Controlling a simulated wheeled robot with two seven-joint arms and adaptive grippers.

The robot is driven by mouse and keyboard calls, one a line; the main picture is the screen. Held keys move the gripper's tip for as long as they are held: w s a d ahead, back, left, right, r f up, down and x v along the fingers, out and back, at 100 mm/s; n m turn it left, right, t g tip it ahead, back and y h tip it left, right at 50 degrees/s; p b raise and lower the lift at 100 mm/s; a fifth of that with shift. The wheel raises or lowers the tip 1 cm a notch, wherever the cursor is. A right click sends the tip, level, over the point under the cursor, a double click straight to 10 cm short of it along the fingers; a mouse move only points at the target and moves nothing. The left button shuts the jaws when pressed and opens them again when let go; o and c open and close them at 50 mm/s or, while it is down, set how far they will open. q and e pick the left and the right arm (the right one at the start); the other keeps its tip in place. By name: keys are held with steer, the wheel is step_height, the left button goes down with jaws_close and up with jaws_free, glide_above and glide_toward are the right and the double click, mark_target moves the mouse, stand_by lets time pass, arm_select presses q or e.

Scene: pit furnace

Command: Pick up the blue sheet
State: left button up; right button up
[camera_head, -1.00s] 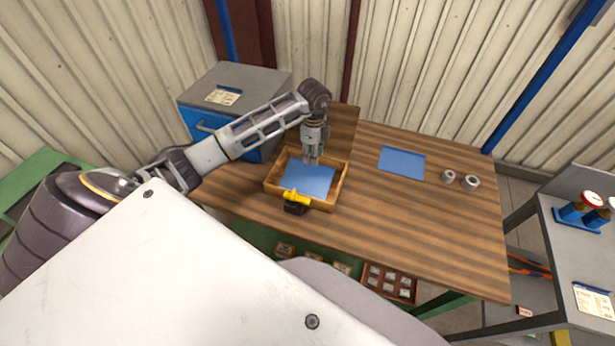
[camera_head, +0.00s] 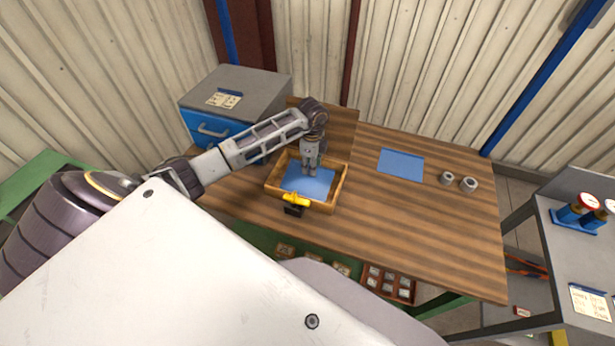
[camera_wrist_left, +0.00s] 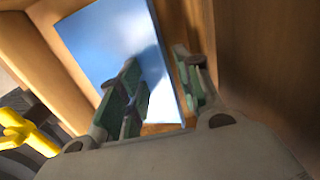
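A blue sheet (camera_head: 303,185) lies in a shallow wooden tray (camera_head: 335,198) on the workbench. A second blue sheet (camera_head: 401,164) lies flat on the bench to the right of the tray. My left gripper (camera_head: 310,174) points down into the tray at the sheet's far part. In the left wrist view the sheet (camera_wrist_left: 95,45) is glossy, and the gripper (camera_wrist_left: 158,62) has its fingers apart. One side's fingers lie over the sheet, and the other finger is past its edge. Contact cannot be told. My right gripper is out of view.
A yellow-and-black object (camera_head: 295,201) is at the tray's near side. Two metal nuts (camera_head: 458,181) are on the bench's right. A grey-and-blue cabinet (camera_head: 235,95) stands at back left. The bench front is clear.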

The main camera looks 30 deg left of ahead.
arm_select(q)
jaws_close()
steer(key=shift+r, duration=0.15)
step_height(320, 180, up, 10)
steer(key=b, duration=0.1)
steer(key=shift+b, duration=0.35)
stand_by(0.4)
stand_by(0.3)
